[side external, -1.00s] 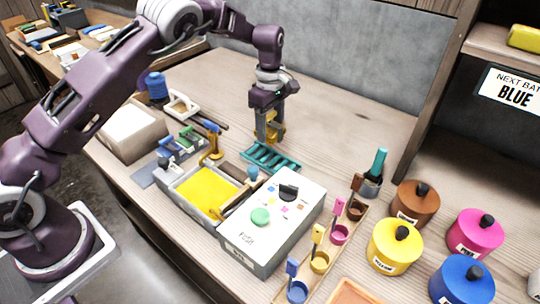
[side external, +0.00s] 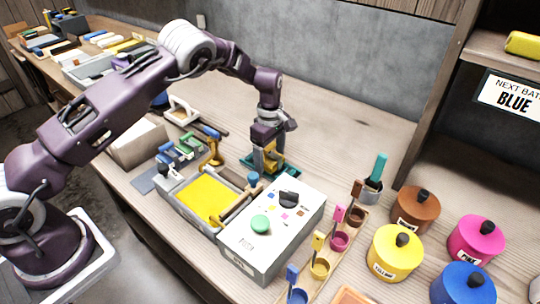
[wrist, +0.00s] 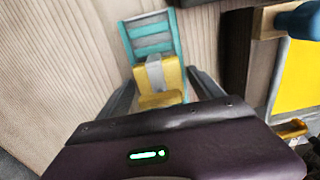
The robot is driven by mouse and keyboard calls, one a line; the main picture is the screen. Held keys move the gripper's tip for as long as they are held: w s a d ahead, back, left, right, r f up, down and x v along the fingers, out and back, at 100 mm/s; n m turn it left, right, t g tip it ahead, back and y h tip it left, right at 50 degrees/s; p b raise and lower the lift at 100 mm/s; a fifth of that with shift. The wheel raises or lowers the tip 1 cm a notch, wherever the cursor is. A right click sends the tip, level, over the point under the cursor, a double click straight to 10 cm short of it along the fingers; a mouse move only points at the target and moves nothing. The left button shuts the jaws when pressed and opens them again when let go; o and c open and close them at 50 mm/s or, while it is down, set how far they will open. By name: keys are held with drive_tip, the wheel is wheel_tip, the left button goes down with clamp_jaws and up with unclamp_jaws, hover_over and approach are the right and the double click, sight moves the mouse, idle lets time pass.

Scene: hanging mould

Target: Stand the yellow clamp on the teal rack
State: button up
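The teal rack (side external: 288,170) lies on the bench behind the white control box. It also shows in the wrist view (wrist: 151,33) as a slatted frame. The yellow clamp (side external: 273,163), with a grey middle part, is upright at the rack. In the wrist view the clamp (wrist: 171,76) covers the rack's near part. My gripper (side external: 269,160) points down with its fingers on either side of the clamp. Whether the clamp's underside touches the rack is hidden.
The white control box (side external: 270,228) and a tray of yellow material (side external: 207,199) stand close in front. A cup with a teal-handled tool (side external: 372,186) and lidded pots (side external: 396,252) stand to the right. The bench behind the rack is clear.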

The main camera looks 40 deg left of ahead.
sight(270, 146)
wheel_tip(270, 146, up, 12)
drive_tip(key=shift+r, duration=0.2)
drive_tip(key=s+r+m+t+h, duration=0.1)
drive_tip(key=s+r+m+t, duration=0.2)
drive_tip(key=s+r+m, duration=1)
drive_tip(key=s+r+m+t, duration=0.1)
drive_tip(key=s+r+m, duration=0.1)
drive_tip(key=s, duration=1)
drive_tip(key=s+r+m+t+y, duration=0.1)
drive_tip(key=s+r+m, duration=0.1)
drive_tip(key=s, duration=1.1)
drive_tip(key=shift+d+r+m+t, duration=0.3)
drive_tip(key=shift+r+m, duration=0.05)
drive_tip(key=shift+m, duration=0.15)
